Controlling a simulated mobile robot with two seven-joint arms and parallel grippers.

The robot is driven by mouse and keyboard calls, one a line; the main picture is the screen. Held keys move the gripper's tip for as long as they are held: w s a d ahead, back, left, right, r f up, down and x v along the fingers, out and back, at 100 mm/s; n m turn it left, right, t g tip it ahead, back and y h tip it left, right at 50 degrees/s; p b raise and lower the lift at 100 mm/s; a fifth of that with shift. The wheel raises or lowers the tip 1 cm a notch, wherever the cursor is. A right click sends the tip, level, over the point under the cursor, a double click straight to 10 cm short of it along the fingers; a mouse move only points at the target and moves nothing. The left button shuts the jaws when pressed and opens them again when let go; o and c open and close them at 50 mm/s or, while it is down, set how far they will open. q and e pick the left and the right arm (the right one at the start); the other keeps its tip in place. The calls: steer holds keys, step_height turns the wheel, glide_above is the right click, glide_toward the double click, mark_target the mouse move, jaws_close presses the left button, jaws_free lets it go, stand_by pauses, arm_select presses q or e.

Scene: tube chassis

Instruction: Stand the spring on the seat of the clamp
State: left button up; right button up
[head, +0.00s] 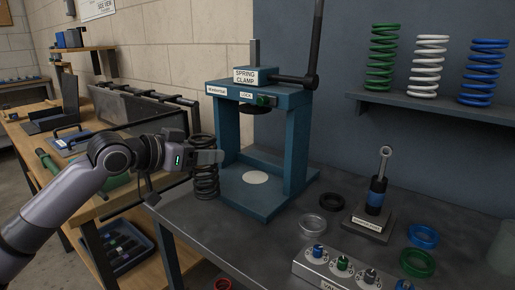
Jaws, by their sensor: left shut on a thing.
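The spring clamp (296,165) is a blue frame on the dark bench, with a label, a round press plate and a long black lever on top. Its seat (255,177) is a pale disc on the blue base and is bare. My left gripper (208,157) is shut on a black coil spring (206,182) near its upper part. The spring is upright, just left of the clamp base and outside the frame. I cannot tell whether its lower end touches the bench. My right gripper is not in view.
Green (382,58), white (429,66) and blue (484,72) springs stand on a wall shelf (435,106). On the bench right of the clamp are a damper on a stand (376,198), several rings and a valve block (336,268). A wooden bench is at left.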

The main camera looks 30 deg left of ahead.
arm_select(q)
steer(key=w+r+p+x, duration=0.1)
steer(key=r+p+x, duration=0.1)
steer(key=x, duration=1.3)
steer(key=shift+w+r+p, duration=0.3)
steer(key=shift+r+p, duration=0.05)
steer(key=shift+r, duration=0.15)
steer(key=shift+d+f, duration=0.1)
steer(key=shift+d, duration=0.05)
steer(key=o, duration=1.4)
steer(key=shift+c, duration=0.2)
steer(key=b+v, duration=0.1)
steer(key=v, duration=1.1)
